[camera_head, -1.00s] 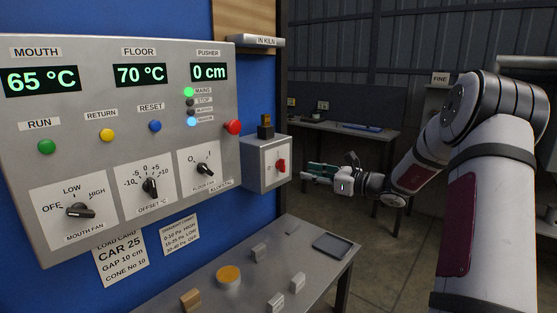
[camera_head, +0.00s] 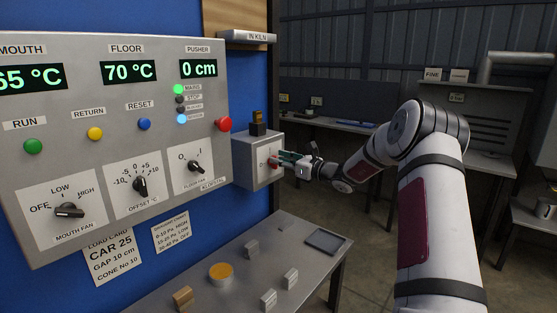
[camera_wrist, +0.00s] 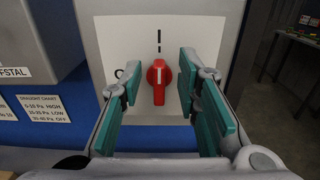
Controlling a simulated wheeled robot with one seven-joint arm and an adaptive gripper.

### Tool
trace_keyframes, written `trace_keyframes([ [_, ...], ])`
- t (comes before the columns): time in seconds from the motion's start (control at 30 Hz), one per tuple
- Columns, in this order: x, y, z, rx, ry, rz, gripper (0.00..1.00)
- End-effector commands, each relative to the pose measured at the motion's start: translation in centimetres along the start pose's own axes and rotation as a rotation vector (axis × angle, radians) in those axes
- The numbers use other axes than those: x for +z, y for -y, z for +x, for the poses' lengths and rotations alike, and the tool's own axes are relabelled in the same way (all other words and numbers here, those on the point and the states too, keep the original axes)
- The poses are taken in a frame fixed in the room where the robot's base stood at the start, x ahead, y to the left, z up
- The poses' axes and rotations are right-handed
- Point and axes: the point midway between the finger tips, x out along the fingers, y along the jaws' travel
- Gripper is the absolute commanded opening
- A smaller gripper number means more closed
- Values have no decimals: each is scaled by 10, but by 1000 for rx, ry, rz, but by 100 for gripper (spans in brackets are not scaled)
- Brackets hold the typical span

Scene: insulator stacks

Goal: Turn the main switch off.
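The main switch is a red rotary knob (camera_wrist: 158,82) on a white plate (camera_wrist: 187,40) of a grey box (camera_head: 243,160) beside the control panel. In the wrist view the knob stands upright, in line with the "I" mark above it; a "0" mark is at its left, partly hidden by a finger. My gripper (camera_wrist: 160,95) is open, with its teal finger pads on both sides of the knob, apart from it. In the head view my gripper (camera_head: 284,160) is at the box front and partly covers the knob. The green MAINS lamp (camera_head: 178,89) is lit.
The control panel (camera_head: 110,48) with buttons, dials and a red push button (camera_head: 224,124) is left of the box. A metal table (camera_head: 205,299) with small blocks and a dark tray (camera_head: 325,241) is below.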

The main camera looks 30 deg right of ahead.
Motion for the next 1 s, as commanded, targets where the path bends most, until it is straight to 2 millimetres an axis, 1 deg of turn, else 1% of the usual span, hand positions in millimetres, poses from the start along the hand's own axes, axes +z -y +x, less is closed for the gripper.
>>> trace_keyframes([
  [0.03,0,-1,5,2,1,0,30],
  [0.13,0,0,10,1,1,0,30],
  [0.43,0,0,12,0,0,0,30],
  [0.47,0,0,12,0,0,0,28],
  [0.5,0,0,12,0,0,0,19],
  [0.57,0,0,12,0,0,0,5],
  [0.6,0,0,12,0,0,0,0],
  [1.0,0,-1,13,1,1,-13,0],
])
